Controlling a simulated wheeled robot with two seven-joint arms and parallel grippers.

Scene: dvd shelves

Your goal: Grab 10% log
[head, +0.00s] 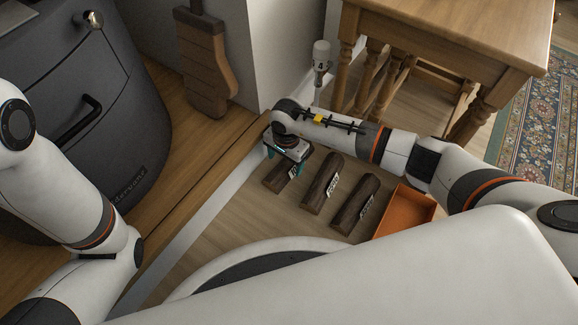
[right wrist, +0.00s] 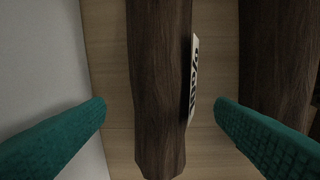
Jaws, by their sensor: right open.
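Three dark brown logs with white labels lie side by side on the wooden floor. My right gripper (head: 284,164) is over the leftmost log (head: 278,180) and hides part of it. In the right wrist view that log (right wrist: 160,60) runs between the two open teal fingers, with a gap on each side. Its label (right wrist: 194,75) is seen at a steep angle and seems to read 10%. The middle log (head: 321,184) and the right log (head: 356,205) lie to the right; their labels are too small to read surely. My left gripper is out of view.
An orange open box (head: 404,212) sits right of the logs. A wooden table (head: 470,40) stands behind, and a white wall corner (head: 275,50) is close beyond the gripper. A dark rounded cabinet (head: 90,90) stands at the left.

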